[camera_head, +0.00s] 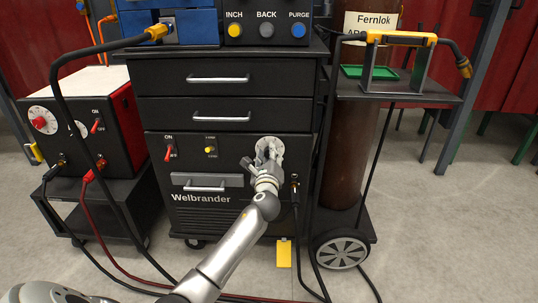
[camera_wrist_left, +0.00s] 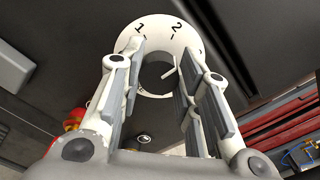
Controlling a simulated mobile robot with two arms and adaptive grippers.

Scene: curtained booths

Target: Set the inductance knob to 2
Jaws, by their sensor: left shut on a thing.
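A white dial plate (camera_head: 262,143) is on the right part of the black Welbrander machine's front panel. In the left wrist view the dial (camera_wrist_left: 158,24) shows a 1 and a 2 at its top, with a third mark partly hidden at the right. A dark round knob (camera_wrist_left: 155,72) sits at its centre; a short white line shows near its right side, but I cannot tell exactly where it points. My left gripper (camera_head: 268,154) is in front of the dial, its two fingers around the knob and shut on it. No inductance label is readable. My right gripper is out of view.
Left of the dial are a red switch (camera_head: 170,152) and a small yellow-tipped switch (camera_head: 210,150). A cable plug (camera_head: 295,182) is close to the dial's lower right. A black and red box (camera_head: 80,125) stands left, a brown gas cylinder (camera_head: 350,150) right.

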